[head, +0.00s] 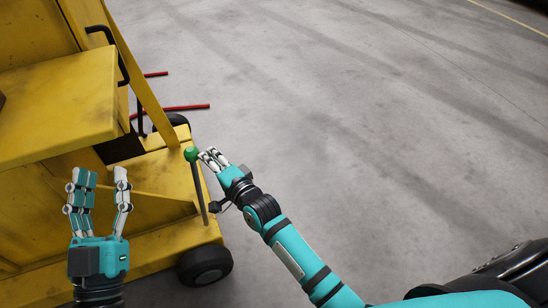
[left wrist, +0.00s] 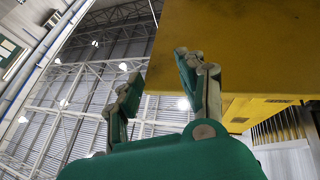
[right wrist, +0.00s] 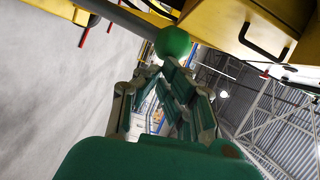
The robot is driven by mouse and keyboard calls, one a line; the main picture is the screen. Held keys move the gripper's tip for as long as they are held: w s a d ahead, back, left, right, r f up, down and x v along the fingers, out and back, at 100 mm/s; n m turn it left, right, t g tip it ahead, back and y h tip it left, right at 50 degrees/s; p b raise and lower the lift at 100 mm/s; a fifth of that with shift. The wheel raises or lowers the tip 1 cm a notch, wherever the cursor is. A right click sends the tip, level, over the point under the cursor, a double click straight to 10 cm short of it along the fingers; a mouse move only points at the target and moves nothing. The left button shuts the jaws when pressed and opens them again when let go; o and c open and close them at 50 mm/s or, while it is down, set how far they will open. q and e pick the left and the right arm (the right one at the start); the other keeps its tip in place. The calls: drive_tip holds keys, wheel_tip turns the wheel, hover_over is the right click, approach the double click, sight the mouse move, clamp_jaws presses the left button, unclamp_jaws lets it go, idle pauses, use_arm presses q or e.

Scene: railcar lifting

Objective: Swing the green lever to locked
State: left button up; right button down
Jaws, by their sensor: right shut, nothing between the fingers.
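The green lever shows in the head view as a green ball knob (head: 191,154) on a grey rod (head: 201,192) at the yellow cart's right side. The rod stands slightly tilted. My right gripper (head: 208,155) is shut and empty, with its fingertips just right of the knob. In the right wrist view the knob (right wrist: 172,43) sits right beyond the fingertips; I cannot tell whether they touch it. My left gripper (head: 100,178) is open and empty, pointing up in front of the yellow cart. It also shows open in the left wrist view (left wrist: 157,68).
The yellow cart (head: 60,110) fills the left side, with a black handle (head: 113,48) and a black wheel (head: 205,264). Red bars (head: 180,107) stick out behind it. The grey floor (head: 370,100) to the right is clear.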

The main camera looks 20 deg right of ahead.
use_arm(q)
drive_tip(key=shift+w+a+f+g+y+p, duration=0.15)
drive_tip(key=shift+w+f+g+y, duration=0.1)
drive_tip(key=shift+f+g, duration=0.4)
drive_tip(key=shift+w+a+f+g+y+p, duration=0.1)
drive_tip(key=shift+w+f+g+y, duration=0.2)
drive_tip(key=shift+f, duration=0.6)
drive_tip(key=shift+w+a+f+g+y+p, duration=0.1)
drive_tip(key=shift+w+a+f+g+p, duration=0.05)
drive_tip(key=shift+f+g, duration=0.5)
use_arm(e)
drive_tip(key=shift+s+a+r, duration=0.1)
drive_tip(key=shift+a+r, duration=0.05)
drive_tip(key=shift+a, duration=0.65)
use_arm(q)
drive_tip(key=shift+f, duration=0.1)
